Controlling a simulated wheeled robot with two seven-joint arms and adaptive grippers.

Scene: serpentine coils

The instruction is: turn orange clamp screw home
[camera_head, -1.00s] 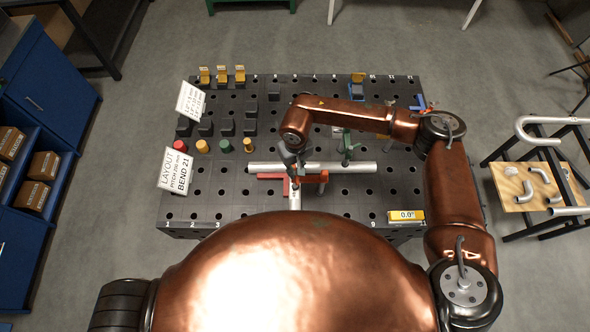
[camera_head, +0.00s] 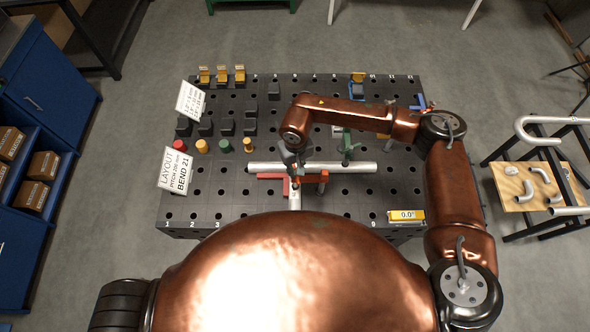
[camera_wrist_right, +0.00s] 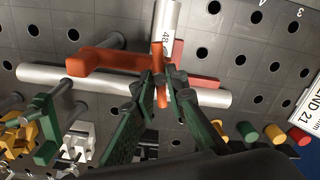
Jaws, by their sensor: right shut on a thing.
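The orange clamp (camera_head: 323,179) is on the black table at the pipes, just right of my right gripper (camera_head: 293,168). A second pipe (camera_wrist_right: 168,20), with printed marks, meets the long one at about a right angle. My left gripper is not in view.
A red square (camera_head: 270,176) lies at the pipe corner. Coloured pegs (camera_head: 202,146) and white signs (camera_head: 175,171) are at the left. The table's (camera_head: 235,195) front left is clear.

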